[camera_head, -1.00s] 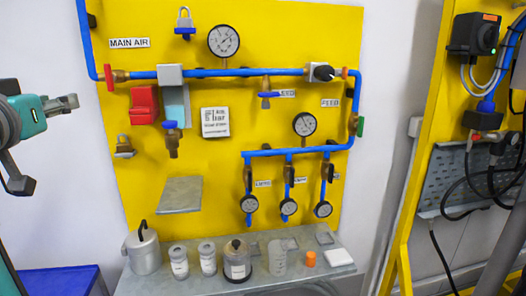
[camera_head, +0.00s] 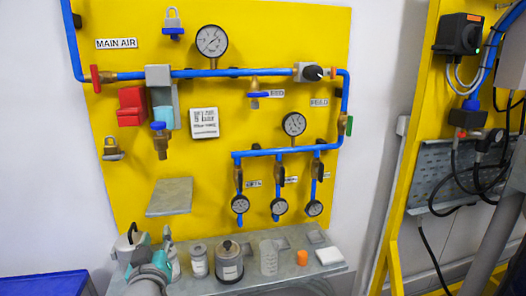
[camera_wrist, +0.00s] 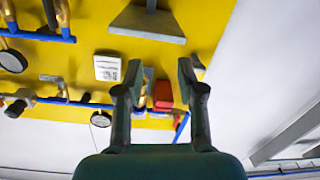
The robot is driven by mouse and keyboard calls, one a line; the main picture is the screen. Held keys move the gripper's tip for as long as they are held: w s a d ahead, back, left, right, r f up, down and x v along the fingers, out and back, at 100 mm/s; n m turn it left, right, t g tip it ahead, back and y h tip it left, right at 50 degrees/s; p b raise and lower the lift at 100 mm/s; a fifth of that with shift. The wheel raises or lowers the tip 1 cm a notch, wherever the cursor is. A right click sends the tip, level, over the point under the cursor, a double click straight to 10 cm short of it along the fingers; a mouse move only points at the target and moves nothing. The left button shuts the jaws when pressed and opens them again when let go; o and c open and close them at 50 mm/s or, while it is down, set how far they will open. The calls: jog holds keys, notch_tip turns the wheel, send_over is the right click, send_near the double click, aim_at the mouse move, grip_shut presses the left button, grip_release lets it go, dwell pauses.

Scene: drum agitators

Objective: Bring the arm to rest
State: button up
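My gripper (camera_wrist: 160,78) is open in the wrist view, with its two dark fingers spread and nothing held between them. In the head view my teal and grey wrist (camera_head: 150,268) is at the lower left, in front of the left end of the grey shelf (camera_head: 290,284). The yellow panel (camera_head: 225,110) stands beyond my gripper. The wrist view shows this panel upside down, with a red box (camera_wrist: 163,95) seen between the fingers in the background.
Small jars (camera_head: 199,261), a dark-topped jar (camera_head: 230,262), a clear beaker (camera_head: 269,257) and an orange cap (camera_head: 302,258) stand on the shelf. A tilted grey plate (camera_head: 170,197) juts from the panel. A blue bin (camera_head: 45,286) is at the lower left.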

jog(key=s+d+f, duration=0.2)
jog(key=d+f, duration=0.4)
jog(key=f, duration=0.2)
jog(key=s+d+f, duration=0.2)
jog(key=d+f, duration=0.4)
jog(key=f, duration=0.2)
jog(key=s+d+f+g+h, duration=0.1)
jog(key=s+d+f, duration=0.6)
jog(key=s+d, duration=0.25)
jog(key=s+d+f+g, duration=0.1)
jog(key=s+d+f, duration=0.6)
jog(key=s+d, duration=0.25)
jog(key=s+d+r+m+h, duration=0.1)
jog(key=s+d+r+m, duration=0.1)
jog(key=s, duration=0.6)
jog(key=s+d+r+m+h, duration=0.1)
jog(key=s+d, duration=0.4)
jog(key=s, duration=0.3)
jog(key=s+d+r+m+h, duration=0.1)
jog(key=s+d, duration=0.3)
jog(key=s, duration=0.4)
jog(key=shift+s+d+r+m+h, duration=0.25)
jog(key=shift+s+r+m+h, duration=0.15)
jog(key=shift+r+m, duration=0.4)
